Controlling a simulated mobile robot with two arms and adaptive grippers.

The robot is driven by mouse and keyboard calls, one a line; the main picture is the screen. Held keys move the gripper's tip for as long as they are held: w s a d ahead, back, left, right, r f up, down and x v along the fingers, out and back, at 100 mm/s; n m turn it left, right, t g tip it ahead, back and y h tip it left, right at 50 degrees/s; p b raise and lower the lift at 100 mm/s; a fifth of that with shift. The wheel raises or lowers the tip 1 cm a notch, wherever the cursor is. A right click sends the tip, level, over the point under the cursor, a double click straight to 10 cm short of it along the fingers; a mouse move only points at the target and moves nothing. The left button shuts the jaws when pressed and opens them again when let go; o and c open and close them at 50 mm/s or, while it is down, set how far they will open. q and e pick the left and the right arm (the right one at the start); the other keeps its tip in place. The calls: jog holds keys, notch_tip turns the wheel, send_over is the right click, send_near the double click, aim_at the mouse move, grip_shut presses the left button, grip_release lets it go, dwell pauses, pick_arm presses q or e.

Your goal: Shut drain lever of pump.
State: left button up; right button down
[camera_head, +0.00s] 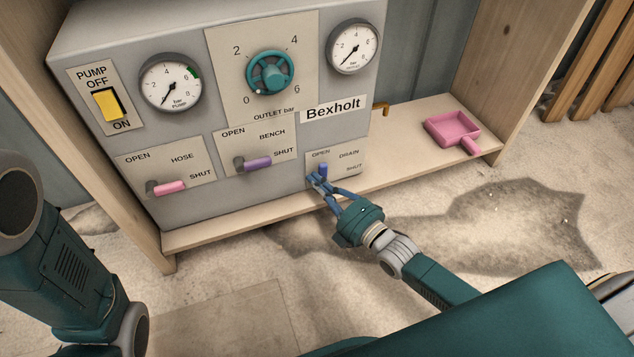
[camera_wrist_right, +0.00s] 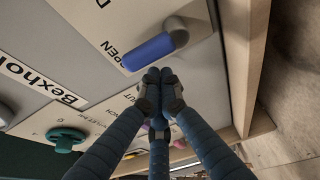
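The pump (camera_head: 225,60) is a grey box with a labelled front. Its drain lever (camera_head: 323,169) has a blue handle and sits at the lower right of the front. In the right wrist view the drain lever (camera_wrist_right: 150,51) has its free end by the word OPEN. My right gripper (camera_head: 318,181) is just below the lever. In the right wrist view its fingertips (camera_wrist_right: 160,90) are together with nothing visible between them, close to the handle; whether they touch it I cannot tell. My left gripper is out of view; only its arm shows at the left.
The pink hose lever (camera_head: 168,187) and purple bench lever (camera_head: 256,164) point right toward SHUT. A teal wheel (camera_head: 270,72), two gauges and a yellow switch (camera_head: 106,104) are above. A pink scoop (camera_head: 452,130) lies on the wooden shelf (camera_head: 400,150) at the right.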

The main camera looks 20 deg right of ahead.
aim_at(325, 171)
jog(key=shift+d+r+m+t, duration=0.2)
jog(key=shift+d+m+t, duration=0.15)
jog(key=shift+m, duration=0.55)
jog(key=shift+d+r+m+t, duration=0.1)
jog(key=shift+d+m+t, duration=0.2)
jog(key=shift+m, duration=0.6)
jog(key=m, duration=0.1)
jog(key=d+m+t, duration=0.1)
jog(key=m, duration=0.1)
jog(key=d+m, duration=0.1)
jog(key=m, duration=0.1)
jog(key=shift+t, duration=0.25)
jog(key=m, duration=0.1)
jog(key=d+m+h, duration=0.1)
jog(key=m, duration=0.1)
jog(key=m+t+h, duration=0.1)
jog(key=shift+w+d+f+m, duration=0.1)
jog(key=shift+d+f+m, duration=0.1)
jog(key=shift+d+m, duration=0.1)
jog(key=m, duration=0.1)
jog(key=m+h, duration=0.1)
jog(key=m, duration=0.1)
jog(key=d+f+m+t, duration=0.1)
jog(key=shift+m+h, duration=0.3)
jog(key=shift+h, duration=0.1)
jog(key=shift+d+m, duration=0.2)
jog(key=shift+m, duration=0.1)
jog(key=shift+d+f+b, duration=0.25)
jog(key=shift+b, duration=0.05)
jog(key=shift+f, duration=0.2)
